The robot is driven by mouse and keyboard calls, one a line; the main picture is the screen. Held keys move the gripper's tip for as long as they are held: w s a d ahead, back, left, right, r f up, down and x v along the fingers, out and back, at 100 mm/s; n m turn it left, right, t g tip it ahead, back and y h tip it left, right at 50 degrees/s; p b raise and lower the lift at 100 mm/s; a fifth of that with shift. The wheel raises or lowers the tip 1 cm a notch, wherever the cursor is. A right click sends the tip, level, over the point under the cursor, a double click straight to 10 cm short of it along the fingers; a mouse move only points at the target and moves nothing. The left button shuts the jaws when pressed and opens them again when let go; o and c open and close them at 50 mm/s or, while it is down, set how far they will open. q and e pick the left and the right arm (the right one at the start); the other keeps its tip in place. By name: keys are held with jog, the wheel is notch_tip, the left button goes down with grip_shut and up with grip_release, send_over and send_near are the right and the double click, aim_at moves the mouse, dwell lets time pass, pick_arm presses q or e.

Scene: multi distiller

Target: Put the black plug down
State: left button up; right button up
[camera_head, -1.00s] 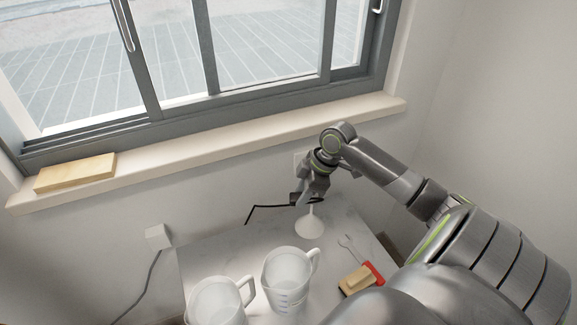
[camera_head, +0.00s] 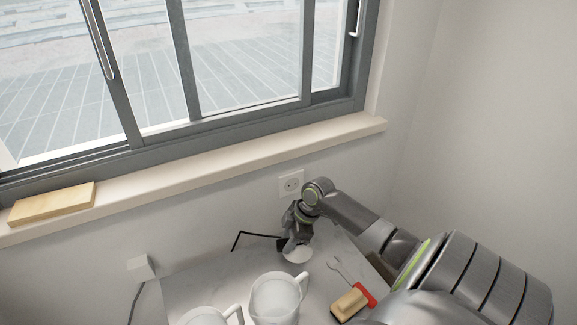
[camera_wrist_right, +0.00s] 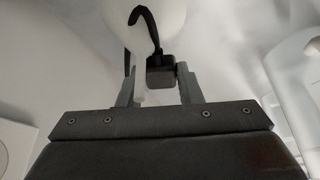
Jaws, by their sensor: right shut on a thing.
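The black plug (camera_wrist_right: 161,72) sits between the fingers of my right gripper (camera_wrist_right: 157,80) in the right wrist view, with its black cord (camera_wrist_right: 149,22) curving up from it. In the head view, my right gripper (camera_head: 287,243) is low over the back of the marble table (camera_head: 215,278), close to the white funnel (camera_head: 299,256). The black cord (camera_head: 257,234) bends away to the left. The plug is mostly hidden by the gripper in the head view, and I cannot tell whether it touches the table. My left gripper is not in view.
Two white measuring jugs, one being the right jug (camera_head: 273,297), stand at the table's front. A fork (camera_head: 343,268) and a red-and-tan brush (camera_head: 350,304) lie to the right. A wall socket (camera_head: 291,184) is behind. The table's left part looks clear.

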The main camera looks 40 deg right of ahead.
jog(key=o, duration=1)
pick_arm(q)
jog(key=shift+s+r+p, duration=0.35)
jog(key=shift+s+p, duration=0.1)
jog(key=shift+p, duration=0.15)
pick_arm(e)
jog(key=v, duration=1.2)
